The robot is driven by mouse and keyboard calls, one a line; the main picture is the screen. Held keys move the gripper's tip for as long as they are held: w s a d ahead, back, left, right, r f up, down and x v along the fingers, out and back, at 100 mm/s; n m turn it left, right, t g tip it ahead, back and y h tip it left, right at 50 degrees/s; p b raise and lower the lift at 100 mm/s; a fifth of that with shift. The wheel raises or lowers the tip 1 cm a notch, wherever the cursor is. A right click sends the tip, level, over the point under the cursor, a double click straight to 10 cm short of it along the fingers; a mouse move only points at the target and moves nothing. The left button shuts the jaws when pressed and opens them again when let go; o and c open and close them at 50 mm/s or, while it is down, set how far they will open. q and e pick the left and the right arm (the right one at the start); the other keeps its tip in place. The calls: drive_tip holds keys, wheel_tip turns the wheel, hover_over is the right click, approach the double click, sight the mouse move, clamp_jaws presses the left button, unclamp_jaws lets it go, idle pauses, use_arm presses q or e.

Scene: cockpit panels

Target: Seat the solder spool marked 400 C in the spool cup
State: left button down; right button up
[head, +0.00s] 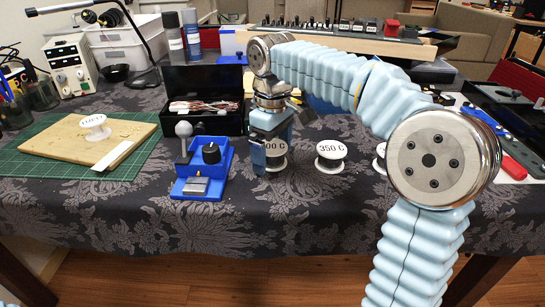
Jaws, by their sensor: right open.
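A white spool (276,159) stands on the dark patterned cloth, its label reading "00 C" with the first digit hidden. My right gripper (266,152) is open and points down at this spool. One light blue finger covers the spool's left side; I cannot tell whether it touches. A white spool marked 350 C (331,155) stands just to the right. Another white spool (380,160) is mostly hidden behind my right arm. I cannot make out the spool cup for certain. My left gripper is not in view.
A blue fixture (218,160) with a black knob stands left of the gripper. Behind it is an open black box (205,85) with leads. At left, a wooden board (70,148) on a green mat (130,168) carries a white spool-shaped piece (94,127). Tools lie at right.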

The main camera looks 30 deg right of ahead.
drive_tip(key=c, duration=1.3)
